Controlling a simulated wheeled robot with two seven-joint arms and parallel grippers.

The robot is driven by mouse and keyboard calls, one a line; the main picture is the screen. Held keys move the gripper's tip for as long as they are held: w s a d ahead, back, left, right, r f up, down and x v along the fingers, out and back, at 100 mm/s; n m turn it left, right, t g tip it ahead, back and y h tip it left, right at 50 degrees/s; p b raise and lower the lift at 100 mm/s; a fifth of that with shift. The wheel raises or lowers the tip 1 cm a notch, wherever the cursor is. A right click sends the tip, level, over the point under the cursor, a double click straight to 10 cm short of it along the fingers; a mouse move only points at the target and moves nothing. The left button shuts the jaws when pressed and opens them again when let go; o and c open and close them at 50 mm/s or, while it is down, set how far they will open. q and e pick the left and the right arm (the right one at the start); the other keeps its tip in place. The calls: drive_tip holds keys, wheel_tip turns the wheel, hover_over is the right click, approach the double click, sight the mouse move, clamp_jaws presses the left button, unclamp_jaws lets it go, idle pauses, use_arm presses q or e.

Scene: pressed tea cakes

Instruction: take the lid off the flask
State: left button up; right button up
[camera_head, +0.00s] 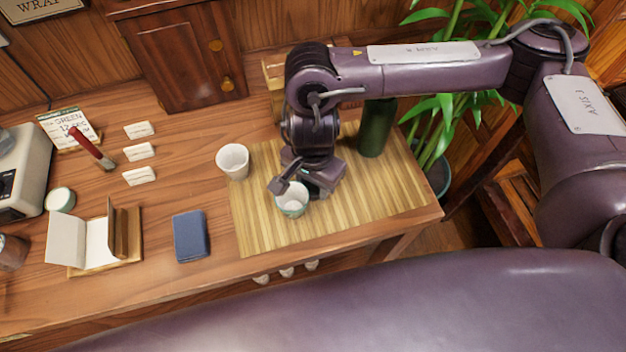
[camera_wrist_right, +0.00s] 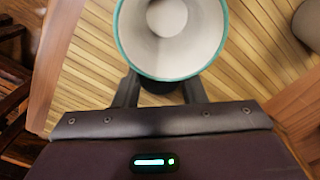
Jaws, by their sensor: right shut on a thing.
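The dark green flask (camera_head: 376,130) stands upright at the back of the bamboo mat (camera_head: 405,190). My right forearm hides its top, so I cannot tell whether a lid is on it. My right gripper (camera_head: 296,190) is in front and left of the flask, pointing down. It is shut on a green-rimmed cup (camera_head: 293,205), pale inside, with its open mouth up. In the right wrist view the cup (camera_wrist_right: 170,35) sits between the two fingers (camera_wrist_right: 160,92). I cannot tell whether the cup touches the mat. My left gripper is out of view.
A white cup (camera_head: 233,161) stands at the mat's left edge. A blue notebook (camera_head: 190,236), an open book stand (camera_head: 95,240) and several small white blocks (camera_head: 139,152) lie further left. A leafy plant (camera_head: 440,110) stands beyond the table's right end. The mat's front right is clear.

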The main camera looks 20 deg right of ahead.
sight(313, 187)
drive_tip(key=shift+f, duration=0.15)
drive_tip(key=o, duration=1.1)
drive_tip(key=shift+r, duration=0.7)
wheel_tip(313, 187, up, 11)
